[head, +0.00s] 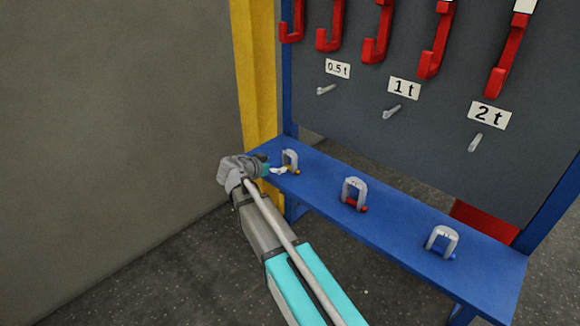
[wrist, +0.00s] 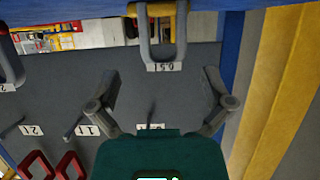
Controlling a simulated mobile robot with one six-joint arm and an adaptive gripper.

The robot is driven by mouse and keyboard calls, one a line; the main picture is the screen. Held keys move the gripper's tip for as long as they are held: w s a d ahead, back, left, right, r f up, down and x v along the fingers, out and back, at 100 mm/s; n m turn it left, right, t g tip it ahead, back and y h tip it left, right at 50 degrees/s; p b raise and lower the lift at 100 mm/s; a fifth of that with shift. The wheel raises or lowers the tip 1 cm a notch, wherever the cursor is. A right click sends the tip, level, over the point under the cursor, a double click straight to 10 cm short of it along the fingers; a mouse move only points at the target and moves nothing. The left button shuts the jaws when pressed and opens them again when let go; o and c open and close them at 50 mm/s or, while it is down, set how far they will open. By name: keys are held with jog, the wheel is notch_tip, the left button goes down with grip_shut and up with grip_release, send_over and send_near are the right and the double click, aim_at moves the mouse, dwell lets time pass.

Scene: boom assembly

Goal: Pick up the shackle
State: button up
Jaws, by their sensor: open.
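A grey shackle with a yellow pin (head: 290,158) stands upright at the left end of the blue shelf. My gripper (head: 279,169) is just left of it, at about shelf height. In the wrist view the shackle (wrist: 162,58) appears upside down at the top centre, beyond the spread fingers of my gripper (wrist: 160,76). Nothing is between the fingers, and I see no contact with the shackle. A shackle with a red pin (head: 354,192) stands mid-shelf, and one with a blue pin (head: 441,240) stands farther right.
The blue shelf (head: 400,233) fronts a grey board (head: 420,140) with red hooks (head: 437,45), small pegs (head: 391,112) and labels 0.5 t, 1 t and 2 t. A yellow post (head: 256,80) and a grey wall (head: 120,100) are close on the left.

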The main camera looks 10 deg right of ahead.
aim_at(290, 166)
jog(key=shift+b+x, duration=0.4)
jog(key=shift+x, duration=1.2)
jog(key=shift+b+x, duration=1.1)
jog(key=shift+x, duration=1.45)
jog(key=shift+w+a, duration=0.1)
jog(key=shift+w, duration=0.05)
jog(key=c, duration=1.1)
